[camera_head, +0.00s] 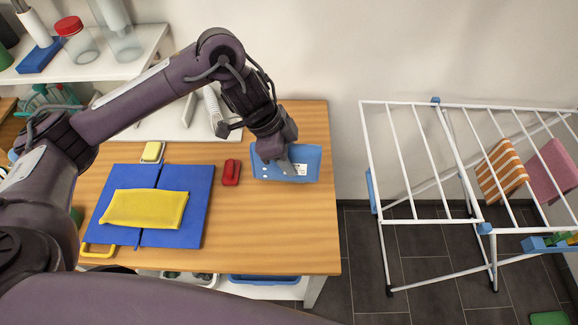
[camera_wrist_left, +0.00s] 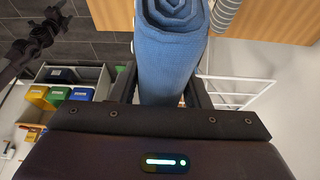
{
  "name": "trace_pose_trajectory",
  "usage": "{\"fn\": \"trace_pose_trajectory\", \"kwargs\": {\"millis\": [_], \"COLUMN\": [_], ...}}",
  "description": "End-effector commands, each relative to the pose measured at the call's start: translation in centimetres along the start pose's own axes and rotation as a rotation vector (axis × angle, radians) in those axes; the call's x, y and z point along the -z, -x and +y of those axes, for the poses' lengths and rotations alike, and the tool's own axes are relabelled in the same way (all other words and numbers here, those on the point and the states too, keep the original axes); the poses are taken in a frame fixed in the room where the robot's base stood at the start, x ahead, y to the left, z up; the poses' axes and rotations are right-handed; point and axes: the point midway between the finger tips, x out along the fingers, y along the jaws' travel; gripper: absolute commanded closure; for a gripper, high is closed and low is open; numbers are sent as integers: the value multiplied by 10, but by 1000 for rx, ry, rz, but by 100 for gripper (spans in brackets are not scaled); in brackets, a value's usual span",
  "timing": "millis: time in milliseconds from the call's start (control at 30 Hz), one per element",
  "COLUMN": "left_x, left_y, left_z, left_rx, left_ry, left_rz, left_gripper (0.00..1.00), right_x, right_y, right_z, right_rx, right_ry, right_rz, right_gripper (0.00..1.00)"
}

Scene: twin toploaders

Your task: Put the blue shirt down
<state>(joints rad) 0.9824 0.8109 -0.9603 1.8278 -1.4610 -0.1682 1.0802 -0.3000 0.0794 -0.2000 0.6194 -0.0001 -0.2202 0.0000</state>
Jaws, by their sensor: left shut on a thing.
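The blue shirt (camera_head: 307,163) is a folded bundle with white dots and a white label, at the right part of the wooden table (camera_head: 310,225). My left gripper (camera_head: 279,160) comes down on it from above and is shut on it. In the left wrist view the shirt (camera_wrist_left: 170,55) shows as a rolled blue cloth between the two fingers. I cannot tell whether its underside touches the tabletop. The fingers partly hide the shirt in the head view. My right gripper is not in view.
A red brush-like item (camera_head: 231,172) lies just left of the shirt. A blue folding board (camera_head: 185,215) with a yellow folded cloth (camera_head: 145,209) is further left. A white drying rack (camera_head: 412,220) stands to the right. The tabletop in front of the shirt is clear.

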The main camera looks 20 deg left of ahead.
Motion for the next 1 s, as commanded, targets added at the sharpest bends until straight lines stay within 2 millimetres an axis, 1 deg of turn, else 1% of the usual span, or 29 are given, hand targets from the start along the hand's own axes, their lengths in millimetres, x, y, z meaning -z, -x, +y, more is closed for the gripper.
{"fn": "trace_pose_trajectory", "kwargs": {"millis": [33, 100, 267, 367, 433, 567, 800, 1000], "left_x": [2, 3, 3, -1, -6, -19, -46, -66], "left_y": [5, 9, 10, 5, -1, -13, -28, -36], "left_z": [-1, -1, 0, -1, -2, -6, -13, -18], "left_rx": [3, 2, 3, 25, 55, 139, 315, 434], "left_ry": [-1, -1, 8, 54, 121, 312, 730, 1021], "left_rz": [-1, 0, -1, -2, -2, -1, 3, 3], "left_gripper": [85, 85, 85, 85, 85, 85, 85, 85], "right_x": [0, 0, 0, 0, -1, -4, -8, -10], "right_y": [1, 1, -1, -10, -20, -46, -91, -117], "right_z": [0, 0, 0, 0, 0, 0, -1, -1], "right_rx": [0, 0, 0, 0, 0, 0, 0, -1], "right_ry": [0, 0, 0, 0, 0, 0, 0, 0], "right_rz": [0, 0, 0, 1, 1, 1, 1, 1], "right_gripper": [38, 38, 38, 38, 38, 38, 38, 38]}}
